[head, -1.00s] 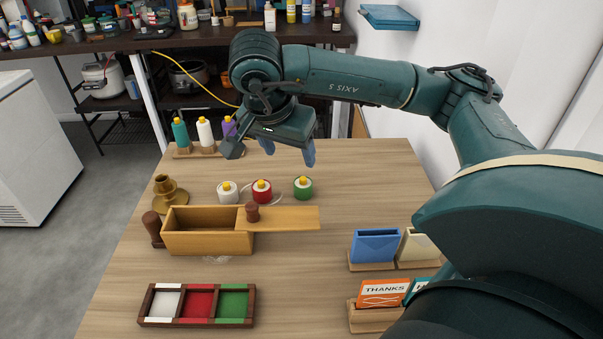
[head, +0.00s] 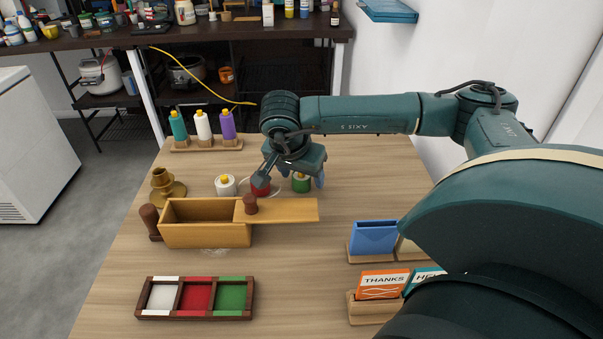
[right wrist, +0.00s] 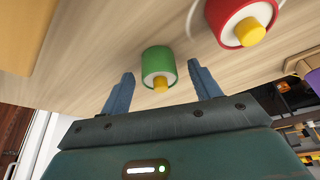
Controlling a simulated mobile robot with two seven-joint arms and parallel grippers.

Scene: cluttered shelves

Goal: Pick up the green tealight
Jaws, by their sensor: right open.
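The green tealight (head: 300,183) stands on the wooden table at the right end of a row with a red tealight (head: 261,187) and a white tealight (head: 226,186). My right gripper (head: 291,183) is low at the row, its fingers either side of the green tealight as seen in the head view. In the right wrist view the green tealight (right wrist: 158,68) shows beyond and between the two open fingertips (right wrist: 160,75), and the red tealight (right wrist: 241,20) lies outside them. I cannot tell whether a finger touches the green one. My left gripper is not in view.
A wooden box (head: 205,235) with a part-open lid (head: 290,211) stands in front of the tealights. A brass candle holder (head: 163,185) is at left, coloured bottles (head: 203,125) behind. A three-part tray (head: 195,315) and card holders (head: 372,310) are nearer. The table's middle right is clear.

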